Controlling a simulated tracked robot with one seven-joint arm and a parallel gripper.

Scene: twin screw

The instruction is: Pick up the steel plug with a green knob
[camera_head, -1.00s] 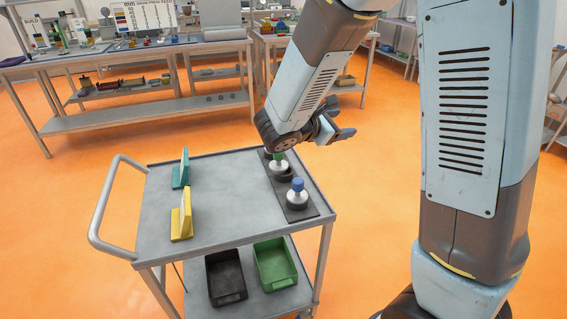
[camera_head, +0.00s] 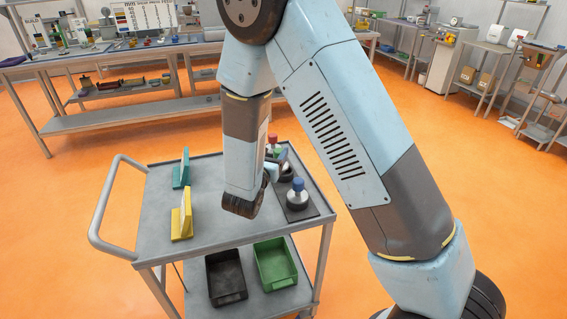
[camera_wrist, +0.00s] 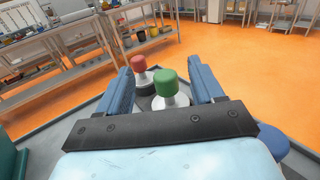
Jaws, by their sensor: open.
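The steel plug with a green knob (camera_wrist: 167,84) stands upright between the two blue fingers of my gripper (camera_wrist: 160,72) in the wrist view. The fingers are apart, with a visible gap on each side of the knob. In the head view the green knob (camera_head: 277,152) is partly hidden beside my gripper (camera_head: 280,165), which reaches in low over the cart from the left. A plug with a red knob (camera_wrist: 139,64) stands just beyond the green one. A plug with a blue knob (camera_head: 298,185) stands at the near end of the row.
The plugs stand on a dark plate (camera_head: 302,213) on the grey cart's right side. Teal (camera_head: 181,171) and yellow (camera_head: 182,220) upright pieces stand on the left. Black (camera_head: 227,277) and green (camera_head: 275,265) bins sit on the lower shelf. The cart top's middle is bare.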

